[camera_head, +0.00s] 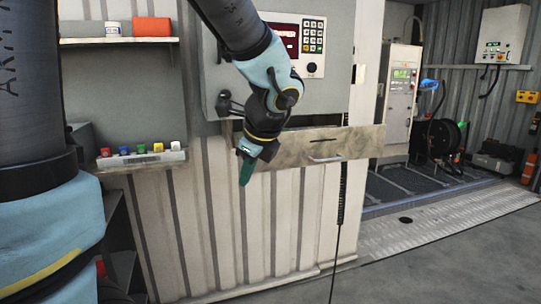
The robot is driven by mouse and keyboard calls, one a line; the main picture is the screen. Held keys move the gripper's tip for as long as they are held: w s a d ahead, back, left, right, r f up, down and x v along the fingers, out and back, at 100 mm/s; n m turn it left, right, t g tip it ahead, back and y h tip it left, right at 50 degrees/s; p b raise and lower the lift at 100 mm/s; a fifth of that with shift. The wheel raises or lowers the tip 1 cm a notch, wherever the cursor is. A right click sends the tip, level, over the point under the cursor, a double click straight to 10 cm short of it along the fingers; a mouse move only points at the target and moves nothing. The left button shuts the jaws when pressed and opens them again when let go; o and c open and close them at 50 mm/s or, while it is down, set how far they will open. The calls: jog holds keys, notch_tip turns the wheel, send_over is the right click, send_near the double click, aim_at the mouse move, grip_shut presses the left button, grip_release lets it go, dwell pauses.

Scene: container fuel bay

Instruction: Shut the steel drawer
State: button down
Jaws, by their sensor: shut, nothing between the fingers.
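The steel drawer (352,142) is under the grey keypad panel (308,72) and stands out from the corrugated wall. Its front has a dark slot and a small light handle (325,158). I cannot tell whether the gripper touches the drawer.
A shelf at left holds a strip with several coloured buttons (140,156). An orange box (152,27) is on the upper shelf. A black cord (341,195) hangs below the drawer. Open floor (430,255) lies at right.

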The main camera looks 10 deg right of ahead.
jog(key=d+r+m+t+h, duration=0.1)
jog(key=d+r+m+t, duration=0.3)
jog(key=d+r+m, duration=0.45)
jog(key=w+d+r+p+x, duration=0.1)
jog(key=x, duration=1.2)
jog(key=shift+a, duration=0.4)
jog(key=shift+m, duration=0.25)
